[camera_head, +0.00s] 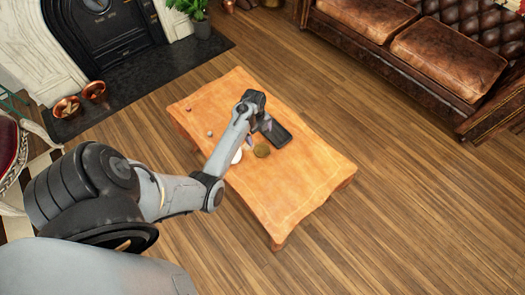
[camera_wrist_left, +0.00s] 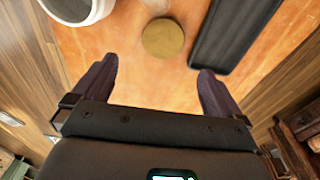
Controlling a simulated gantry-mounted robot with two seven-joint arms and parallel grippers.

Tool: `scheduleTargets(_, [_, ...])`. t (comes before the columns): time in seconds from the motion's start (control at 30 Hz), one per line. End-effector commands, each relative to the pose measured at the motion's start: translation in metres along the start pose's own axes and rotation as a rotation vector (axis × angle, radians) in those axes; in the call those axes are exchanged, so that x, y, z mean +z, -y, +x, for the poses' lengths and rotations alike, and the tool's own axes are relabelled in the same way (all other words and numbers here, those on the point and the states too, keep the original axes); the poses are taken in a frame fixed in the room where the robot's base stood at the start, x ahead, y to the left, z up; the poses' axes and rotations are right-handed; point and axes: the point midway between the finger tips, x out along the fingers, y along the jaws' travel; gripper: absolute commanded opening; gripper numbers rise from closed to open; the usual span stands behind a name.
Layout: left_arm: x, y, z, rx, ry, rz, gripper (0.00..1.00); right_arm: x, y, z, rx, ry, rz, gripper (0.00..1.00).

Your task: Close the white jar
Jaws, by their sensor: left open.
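The white jar (camera_head: 237,157) stands on the wooden table, partly hidden behind my left arm in the head view. In the left wrist view the jar (camera_wrist_left: 103,8) is cut off at the top left, and its open rim shows. A round tan lid (camera_head: 261,151) lies flat on the table beside the jar; it also shows in the left wrist view (camera_wrist_left: 163,38). My left gripper (camera_wrist_left: 157,70) is open and empty, with the lid ahead of its fingertips, between their lines. In the head view the left gripper (camera_head: 262,124) is over the table near the lid. My right gripper is not in view.
A long black object (camera_head: 280,136) lies on the table right of the lid. Small round items (camera_head: 210,133) lie at the table's left. The table's near right part (camera_head: 290,190) is clear. A leather sofa (camera_head: 440,55) and a fireplace (camera_head: 105,30) stand beyond.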

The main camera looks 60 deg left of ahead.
Motion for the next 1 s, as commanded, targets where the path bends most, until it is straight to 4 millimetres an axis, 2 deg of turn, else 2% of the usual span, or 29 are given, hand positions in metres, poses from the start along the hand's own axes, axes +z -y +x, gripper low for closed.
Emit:
scheduleTargets(0.57, [-0.001,0.002,0.007,0.003,-0.022,0.032,1.00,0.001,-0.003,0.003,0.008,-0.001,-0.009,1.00])
scheduleTargets(1.0, [-0.001,0.002,0.058,0.004,-0.022,0.032,1.00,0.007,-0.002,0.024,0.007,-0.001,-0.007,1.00])
